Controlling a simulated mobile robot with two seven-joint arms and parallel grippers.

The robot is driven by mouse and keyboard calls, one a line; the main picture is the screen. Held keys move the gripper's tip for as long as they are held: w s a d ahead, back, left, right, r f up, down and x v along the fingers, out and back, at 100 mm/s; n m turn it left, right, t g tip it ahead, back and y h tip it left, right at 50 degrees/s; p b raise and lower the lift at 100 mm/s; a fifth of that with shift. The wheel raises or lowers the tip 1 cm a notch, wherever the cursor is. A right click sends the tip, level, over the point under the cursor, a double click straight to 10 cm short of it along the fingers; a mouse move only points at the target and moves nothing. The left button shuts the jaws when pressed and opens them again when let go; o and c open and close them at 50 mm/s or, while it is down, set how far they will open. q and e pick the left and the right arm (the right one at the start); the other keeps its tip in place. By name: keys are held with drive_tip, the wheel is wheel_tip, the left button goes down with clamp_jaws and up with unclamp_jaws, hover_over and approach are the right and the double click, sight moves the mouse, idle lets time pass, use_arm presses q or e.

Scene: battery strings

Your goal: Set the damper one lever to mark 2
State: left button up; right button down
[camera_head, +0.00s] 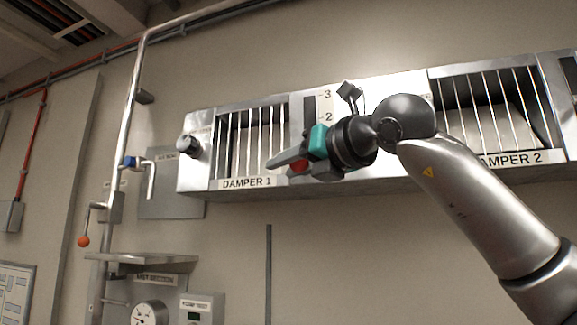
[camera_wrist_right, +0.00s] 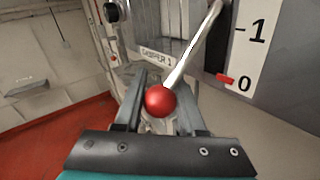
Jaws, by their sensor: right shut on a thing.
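The damper one lever is a silver rod with a red ball knob (camera_head: 299,166), at the right of the grille labelled DAMPER 1 (camera_head: 247,183). My right gripper (camera_head: 290,160) is shut on the red knob. In the right wrist view the knob (camera_wrist_right: 160,100) sits between the two fingers, and the silver rod (camera_wrist_right: 193,45) runs up and right from it. The mark plate (camera_wrist_right: 252,40) shows 1 and 0 there, with a red pointer (camera_wrist_right: 224,78) beside the 0. In the head view the plate (camera_head: 326,100) shows 3 and 2; its lower marks are hidden by my gripper. My left gripper is not in view.
The DAMPER 2 grille (camera_head: 495,105) is at the right. A round knob (camera_head: 187,146) sits on the left end of the panel. Below are a small shelf (camera_head: 150,258) and a gauge (camera_head: 150,314). A pipe with an orange-ended handle (camera_head: 83,241) stands left. Wall space below the dampers is mostly clear.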

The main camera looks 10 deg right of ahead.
drive_tip(key=shift+s+r, duration=0.1)
wheel_tip(320, 180, up, 10)
drive_tip(key=s+a+m+g+p, duration=0.2)
drive_tip(key=m+g+p, duration=0.3)
drive_tip(key=p, duration=0.7)
drive_tip(key=shift+s+m+p, duration=0.35)
drive_tip(key=shift+s+m, duration=0.05)
drive_tip(key=shift+m, duration=0.2)
drive_tip(key=c, duration=0.6)
unclamp_jaws()
drive_tip(key=shift+s, duration=0.1)
drive_tip(key=shift+o, duration=0.4)
drive_tip(key=shift+f, duration=0.2)
